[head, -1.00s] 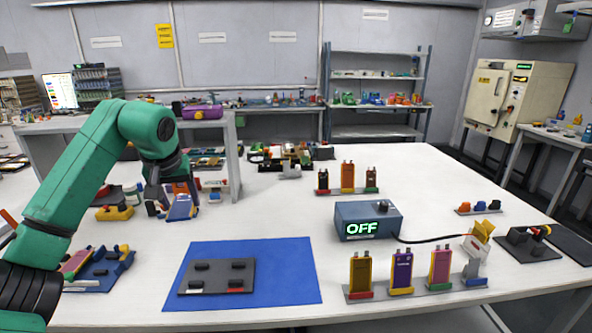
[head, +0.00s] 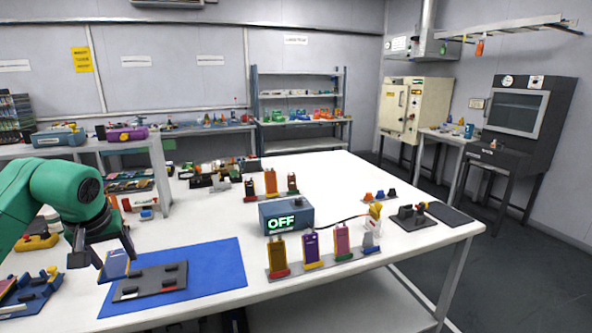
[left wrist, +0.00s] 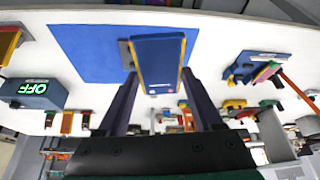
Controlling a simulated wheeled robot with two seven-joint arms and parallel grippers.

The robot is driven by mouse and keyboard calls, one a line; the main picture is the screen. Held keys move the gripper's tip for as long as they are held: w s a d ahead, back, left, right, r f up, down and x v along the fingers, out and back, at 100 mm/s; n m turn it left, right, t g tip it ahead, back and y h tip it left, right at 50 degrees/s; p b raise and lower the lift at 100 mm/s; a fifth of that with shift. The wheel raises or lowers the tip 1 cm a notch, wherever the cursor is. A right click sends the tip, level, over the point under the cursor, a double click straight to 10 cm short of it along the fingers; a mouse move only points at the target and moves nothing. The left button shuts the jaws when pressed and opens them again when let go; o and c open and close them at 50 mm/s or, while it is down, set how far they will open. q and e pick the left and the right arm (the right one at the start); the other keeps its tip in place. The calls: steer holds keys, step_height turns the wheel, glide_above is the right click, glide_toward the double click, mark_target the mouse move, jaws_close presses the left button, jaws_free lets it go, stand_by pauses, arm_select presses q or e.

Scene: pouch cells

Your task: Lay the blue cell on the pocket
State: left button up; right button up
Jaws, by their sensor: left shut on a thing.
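The blue cell (head: 116,264), a flat pouch with yellow edges, is held tilted by my left gripper (head: 104,268), at the plate's far-left side in the head view. In the left wrist view, the cell (left wrist: 158,62) sits between the fingers of my left gripper (left wrist: 158,80). The pocket appears to be the dark plate (head: 135,290) with black clips and a red and a white mark, lying on a blue mat (head: 215,265). In the left wrist view the cell hides most of the plate (left wrist: 125,54). I cannot tell if they touch. My right gripper is not in view.
A grey-blue box reading OFF (head: 287,216) stands right of the mat. A rack (head: 325,263) of upright colored cells is in front of it. A blue tray (head: 30,296) lies at the left. The mat's right part is bare.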

arm_select(q)
steer(key=s+d+f+m+h+p, duration=0.1)
steer(key=s+d+f+m+p, duration=0.3)
steer(key=d+f, duration=0.85)
steer(key=s+d+f+m+h+b, duration=0.1)
steer(key=s+d+f, duration=0.6)
steer(key=s, duration=0.3)
steer(key=shift+s+d+f+m+t, duration=0.3)
steer(key=shift+s+d+f, duration=0.05)
steer(key=shift+d+f, duration=0.1)
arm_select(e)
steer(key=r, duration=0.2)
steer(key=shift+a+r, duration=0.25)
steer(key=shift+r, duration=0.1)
